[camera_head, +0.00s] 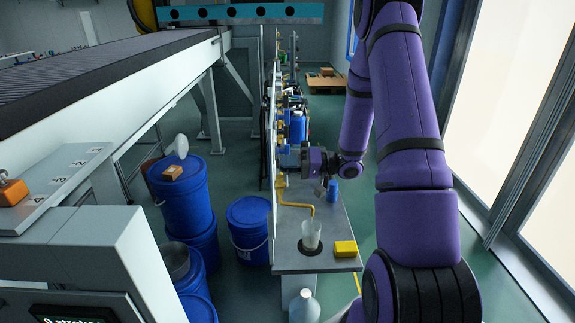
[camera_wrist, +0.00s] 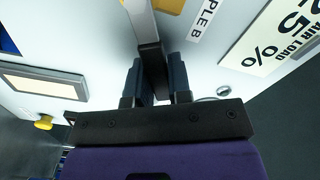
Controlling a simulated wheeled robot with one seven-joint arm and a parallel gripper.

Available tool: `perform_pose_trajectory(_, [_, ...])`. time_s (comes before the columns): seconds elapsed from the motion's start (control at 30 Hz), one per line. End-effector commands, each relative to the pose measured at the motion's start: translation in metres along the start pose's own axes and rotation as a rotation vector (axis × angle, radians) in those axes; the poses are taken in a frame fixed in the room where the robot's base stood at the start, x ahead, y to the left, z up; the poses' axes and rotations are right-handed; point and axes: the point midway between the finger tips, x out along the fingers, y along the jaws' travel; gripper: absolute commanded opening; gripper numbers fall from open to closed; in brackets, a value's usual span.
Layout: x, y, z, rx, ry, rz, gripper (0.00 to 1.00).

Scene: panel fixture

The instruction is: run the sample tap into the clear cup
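The clear cup (camera_head: 311,234) stands upright on a dark round spot on the grey bench, below the end of a yellow bent tap pipe (camera_head: 297,205). I cannot make out what is in the cup. My gripper (camera_head: 306,162) is at the panel, above and behind the cup. In the wrist view, a lever (camera_wrist: 151,62) with a grey upper part and a dark end lies between the two fingers of my gripper (camera_wrist: 158,80). The fingers look closed against its sides. A label ending in "PLE B" (camera_wrist: 203,18) is beside the lever.
A yellow block (camera_head: 345,249) lies right of the cup on the grey bench (camera_head: 332,267). A small blue object (camera_head: 333,192) stands behind it. Blue drums (camera_head: 248,228) stand on the floor left of the panel. A pale jug (camera_head: 304,306) is in front of the bench.

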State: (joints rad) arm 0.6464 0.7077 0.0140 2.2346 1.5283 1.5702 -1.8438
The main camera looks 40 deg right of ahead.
Motion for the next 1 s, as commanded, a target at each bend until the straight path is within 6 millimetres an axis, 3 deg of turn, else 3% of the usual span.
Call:
perform_pose_trajectory(0.23, [0.0,0.004,0.001,0.051,0.0,0.0,0.0])
perform_pose_trajectory(0.7, [-0.001,0.03,0.008,0.465,0.0,0.001,0.0])
perform_pose_trajectory(1.0, [-0.001,0.032,0.009,0.492,-0.001,0.001,0.0])
